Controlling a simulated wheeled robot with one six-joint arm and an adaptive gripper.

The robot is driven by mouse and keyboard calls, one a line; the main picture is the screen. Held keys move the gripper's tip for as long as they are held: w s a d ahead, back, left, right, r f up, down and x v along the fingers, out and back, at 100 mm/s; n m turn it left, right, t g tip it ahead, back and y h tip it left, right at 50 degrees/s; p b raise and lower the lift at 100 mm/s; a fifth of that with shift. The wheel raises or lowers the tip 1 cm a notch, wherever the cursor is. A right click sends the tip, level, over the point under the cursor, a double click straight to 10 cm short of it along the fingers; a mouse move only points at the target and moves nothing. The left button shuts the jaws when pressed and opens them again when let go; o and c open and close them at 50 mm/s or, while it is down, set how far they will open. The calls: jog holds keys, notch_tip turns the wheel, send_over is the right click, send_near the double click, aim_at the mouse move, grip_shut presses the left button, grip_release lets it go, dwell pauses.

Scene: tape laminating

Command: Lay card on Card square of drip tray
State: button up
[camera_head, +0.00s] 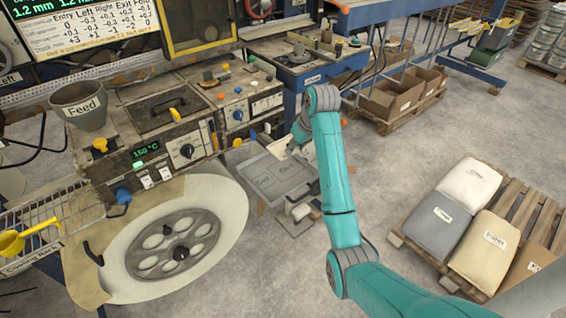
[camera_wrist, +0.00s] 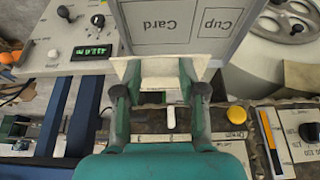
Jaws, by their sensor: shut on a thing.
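The grey drip tray (camera_head: 258,170) lies beyond the machine's right end in the head view, and the wrist view shows it at the top (camera_wrist: 255,8). Its floor has a square marked "Card" (camera_wrist: 163,35) and, beside it, one marked "Cup" (camera_wrist: 217,20). Both squares look bare in the wrist view. My gripper (camera_wrist: 156,82) is shut on a cream card (camera_wrist: 161,67), which spans both fingers just short of the Card square's edge. In the head view my gripper (camera_head: 296,147) is over the tray's far right side, partly hidden by my arm.
The laminating machine (camera_head: 150,125) with knobs and a Feed cup (camera_head: 82,105) stands left of the tray. A large roll (camera_head: 175,245) is in front. A blue workbench (camera_head: 305,70) is behind. Open floor lies right, before a pallet of sacks (camera_head: 470,185).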

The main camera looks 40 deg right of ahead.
notch_tip(320, 180, down, 10)
jog(key=shift+r, duration=0.25)
jog(key=shift+f, duration=0.1)
jog(key=o, duration=0.9)
